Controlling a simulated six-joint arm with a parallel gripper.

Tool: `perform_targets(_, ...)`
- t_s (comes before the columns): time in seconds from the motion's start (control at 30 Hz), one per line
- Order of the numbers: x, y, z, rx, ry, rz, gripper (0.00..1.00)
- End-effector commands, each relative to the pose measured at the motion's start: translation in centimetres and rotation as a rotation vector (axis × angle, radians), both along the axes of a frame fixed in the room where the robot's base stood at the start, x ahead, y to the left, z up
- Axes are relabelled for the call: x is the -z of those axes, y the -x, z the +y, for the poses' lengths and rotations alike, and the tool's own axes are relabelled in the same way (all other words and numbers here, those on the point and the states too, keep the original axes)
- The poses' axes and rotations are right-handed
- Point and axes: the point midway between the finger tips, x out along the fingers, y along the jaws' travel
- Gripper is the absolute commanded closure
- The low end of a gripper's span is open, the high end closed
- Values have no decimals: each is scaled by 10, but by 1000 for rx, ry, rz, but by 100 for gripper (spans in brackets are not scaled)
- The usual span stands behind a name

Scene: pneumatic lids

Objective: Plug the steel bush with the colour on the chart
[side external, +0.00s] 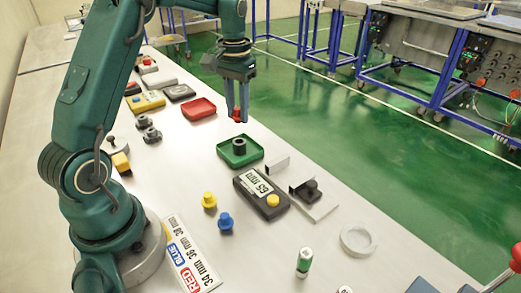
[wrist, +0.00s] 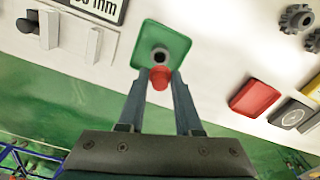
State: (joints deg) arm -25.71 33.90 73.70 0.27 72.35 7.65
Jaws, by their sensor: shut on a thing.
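My gripper (side external: 237,112) is shut on a red plug (wrist: 160,80), which hangs between the fingertips. The dark grey steel bush (side external: 239,147) stands upright in a green tray (side external: 224,159); its round hole faces up. In the side view the plug is above the bush and apart from it. In the wrist view the bush (wrist: 160,56) shows just beyond the plug. The chart (side external: 187,258) lies near my base, with RED and BLUE labels beside mm sizes. A yellow plug (side external: 209,200) and a blue plug (side external: 225,221) stand on the table.
A dark gauge box (side external: 248,191) with a mm label and yellow knob lies in front of the green tray. A grey block fixture (side external: 318,205) is right of it. A red tray (side external: 198,108) lies behind. A white ring (side external: 357,240) and a green-white cylinder (side external: 304,262) stand front right.

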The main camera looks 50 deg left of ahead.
Motion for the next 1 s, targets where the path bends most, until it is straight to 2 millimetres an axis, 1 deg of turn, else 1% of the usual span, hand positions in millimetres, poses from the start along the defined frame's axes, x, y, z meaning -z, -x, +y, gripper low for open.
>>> perform_targets(0.6, 42, 0, 0, 0, 0, 1, 100)
perform_targets(0.8, 51, 0, -1, 0, 0, 1, 100)
perform_targets(1.0, 53, 0, 0, 0, 0, -1, 100)
